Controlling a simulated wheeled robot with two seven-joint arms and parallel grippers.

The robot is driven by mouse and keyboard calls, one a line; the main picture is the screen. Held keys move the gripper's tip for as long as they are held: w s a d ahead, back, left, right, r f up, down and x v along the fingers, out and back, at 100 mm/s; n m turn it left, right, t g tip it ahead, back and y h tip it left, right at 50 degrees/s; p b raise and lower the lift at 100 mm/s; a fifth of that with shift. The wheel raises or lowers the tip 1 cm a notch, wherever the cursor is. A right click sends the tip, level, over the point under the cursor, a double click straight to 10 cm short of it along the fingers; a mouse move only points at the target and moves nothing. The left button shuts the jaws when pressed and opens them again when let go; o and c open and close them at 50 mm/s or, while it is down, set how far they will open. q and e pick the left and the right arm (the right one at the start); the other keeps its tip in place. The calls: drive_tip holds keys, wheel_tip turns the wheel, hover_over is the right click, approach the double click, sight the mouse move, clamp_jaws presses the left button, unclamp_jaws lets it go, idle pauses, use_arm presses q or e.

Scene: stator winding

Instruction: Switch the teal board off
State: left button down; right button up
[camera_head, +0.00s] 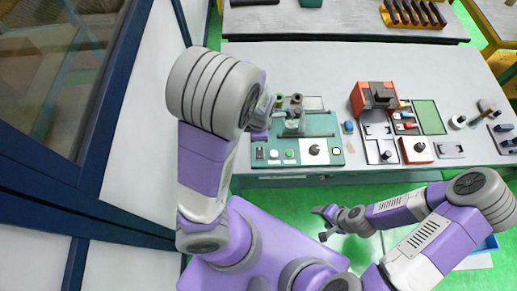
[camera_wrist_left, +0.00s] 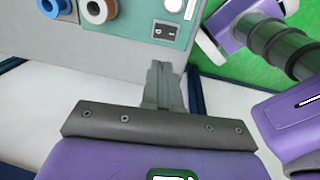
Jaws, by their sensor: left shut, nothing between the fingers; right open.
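The teal board (camera_head: 325,126) lies on the white table in the head view. It carries a black rocker switch (camera_head: 259,153) at its front left corner, round buttons beside it and a black knob at the right. In the left wrist view the rocker switch (camera_wrist_left: 164,31) shows near the edge of the teal board (camera_wrist_left: 144,20). My left gripper (camera_wrist_left: 159,66) is shut and empty, its tips just below the switch in that picture; I cannot tell whether they touch anything. In the head view my left arm mostly hides it. My right gripper (camera_head: 322,222) is open and empty in front of the table.
A red machine (camera_head: 374,97), a light green panel (camera_head: 428,117) and a red box with a knob (camera_head: 416,151) stand right of the board. A blue ring (camera_wrist_left: 48,6) and an orange-brown ring (camera_wrist_left: 98,9) show in the left wrist view. Green floor lies in front of the table.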

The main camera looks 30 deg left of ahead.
sight(258, 150)
use_arm(q)
drive_tip(key=shift+a, duration=0.1)
idle(0.3)
drive_tip(key=f+b, duration=0.1)
drive_tip(key=f, duration=0.3)
drive_tip(key=w+f+b, duration=0.1)
drive_tip(key=f+b, duration=0.1)
drive_tip(key=f, duration=0.2)
drive_tip(key=a+f+b, duration=0.1)
drive_tip(key=f+b, duration=0.1)
drive_tip(key=f, duration=0.3)
drive_tip(key=shift+w, duration=0.25)
drive_tip(key=shift+w+f+b, duration=0.1)
drive_tip(key=shift+f+b, duration=0.2)
drive_tip(key=shift+f, duration=0.1)
drive_tip(key=shift+w+a+f, duration=0.1)
drive_tip(key=shift+f, duration=0.15)
drive_tip(key=shift+g, duration=0.3)
drive_tip(key=shift+s, duration=0.2)
